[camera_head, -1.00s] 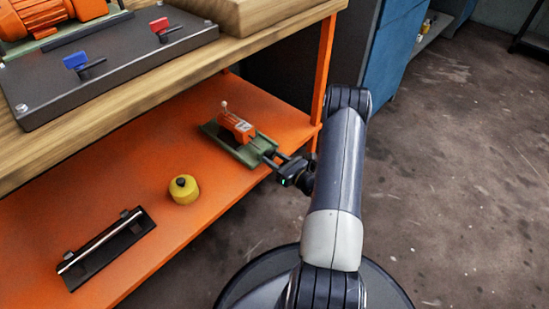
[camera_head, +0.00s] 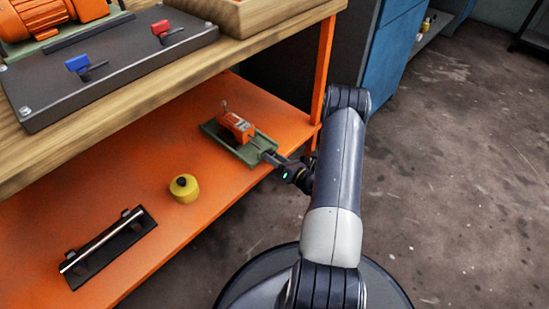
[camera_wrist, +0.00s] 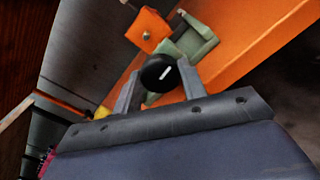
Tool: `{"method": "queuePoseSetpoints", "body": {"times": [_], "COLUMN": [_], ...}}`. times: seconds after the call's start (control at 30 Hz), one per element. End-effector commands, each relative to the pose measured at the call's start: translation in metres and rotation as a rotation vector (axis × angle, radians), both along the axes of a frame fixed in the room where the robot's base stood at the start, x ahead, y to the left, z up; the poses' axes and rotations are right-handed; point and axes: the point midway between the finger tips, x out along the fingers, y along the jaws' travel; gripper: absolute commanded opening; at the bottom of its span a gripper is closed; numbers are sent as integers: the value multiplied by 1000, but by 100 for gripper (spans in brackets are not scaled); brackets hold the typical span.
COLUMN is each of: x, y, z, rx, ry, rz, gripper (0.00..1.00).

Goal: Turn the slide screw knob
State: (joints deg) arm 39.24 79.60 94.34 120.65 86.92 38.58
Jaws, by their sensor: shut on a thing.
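The slide screw unit has an orange block (camera_head: 236,126) on a green base (camera_head: 212,131), on the orange lower shelf. In the wrist view the orange block (camera_wrist: 143,24) and green base (camera_wrist: 205,42) show beyond my fingers. The round black knob (camera_wrist: 160,72) with a white mark sits between my fingertips. My gripper (camera_head: 273,158) reaches the near right end of the unit. In the wrist view my gripper (camera_wrist: 158,76) is shut on the knob, one finger on each side. In the head view the fingers hide the knob.
On the orange shelf (camera_head: 150,215) stand a yellow cylinder (camera_head: 184,190) with a dark top and a black bracket (camera_head: 108,250) with a metal rod. The wooden bench top (camera_head: 270,42) overhangs the unit. An orange post (camera_head: 322,80) stands close to my arm. Floor is open at right.

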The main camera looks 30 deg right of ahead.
Motion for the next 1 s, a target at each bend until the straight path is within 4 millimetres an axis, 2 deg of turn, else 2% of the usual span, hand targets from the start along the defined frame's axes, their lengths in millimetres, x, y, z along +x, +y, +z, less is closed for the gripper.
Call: {"method": "queuePoseSetpoints", "body": {"times": [0.2, 0.23, 0.5, 0.8, 1.0], "x": [0, 0, 0, 0, 0], "y": [0, 0, 0, 0, 0], "z": [-1, -1, 0, 0, -1], "rx": [0, 0, -1, -16, -129], "ry": [1, 1, 1, -6, -47], "rz": [0, 0, 0, 0, 0], "gripper": [17, 41, 62, 62, 62]}}
